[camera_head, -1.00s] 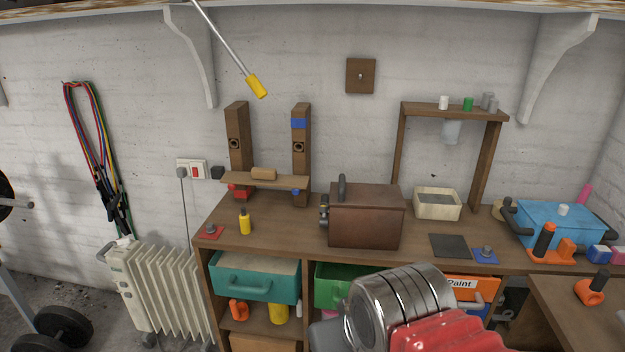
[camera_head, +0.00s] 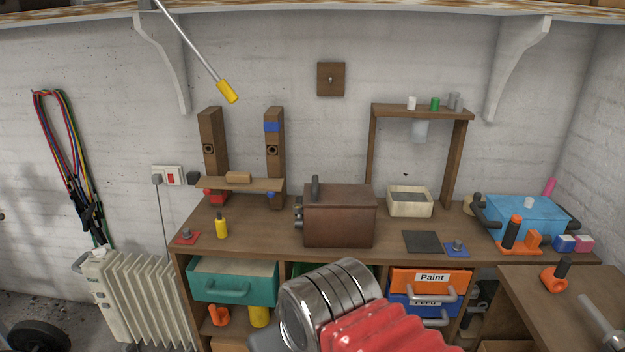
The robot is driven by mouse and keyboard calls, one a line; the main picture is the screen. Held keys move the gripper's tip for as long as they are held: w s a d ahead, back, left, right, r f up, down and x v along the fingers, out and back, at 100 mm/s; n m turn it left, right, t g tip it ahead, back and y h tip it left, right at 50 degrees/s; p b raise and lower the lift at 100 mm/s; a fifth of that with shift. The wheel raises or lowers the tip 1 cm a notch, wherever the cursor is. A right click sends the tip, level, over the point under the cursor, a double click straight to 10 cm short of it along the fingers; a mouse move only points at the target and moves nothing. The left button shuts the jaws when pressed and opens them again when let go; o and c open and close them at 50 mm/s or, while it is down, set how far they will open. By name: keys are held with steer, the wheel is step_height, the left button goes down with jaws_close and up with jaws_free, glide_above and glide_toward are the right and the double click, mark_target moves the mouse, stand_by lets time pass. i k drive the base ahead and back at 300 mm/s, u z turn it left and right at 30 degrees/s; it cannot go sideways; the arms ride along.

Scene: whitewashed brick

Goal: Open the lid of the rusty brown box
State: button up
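The rusty brown box (camera_head: 340,220) stands on the wooden workbench, near its middle. Its lid (camera_head: 340,195) lies flat and shut, with a dark upright handle (camera_head: 315,189) at the left of the top. Dark knob-like parts stick out of the box's left side. My arm, a silver cylinder with red bellows, shows at the bottom centre, in front of the bench and below the box. My gripper's fingers are not in the picture.
A cream tray (camera_head: 410,202) stands right of the box, and a yellow bottle (camera_head: 221,226) to the left. A dark square plate (camera_head: 422,242) lies front right. A blue box (camera_head: 525,220) is farther right. A teal drawer (camera_head: 232,282) and an orange drawer (camera_head: 430,281) sit below the bench top.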

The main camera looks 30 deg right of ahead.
mark_target(315, 194)
steer(key=z, duration=0.1)
steer(key=i, duration=1)
steer(key=u, duration=0.1)
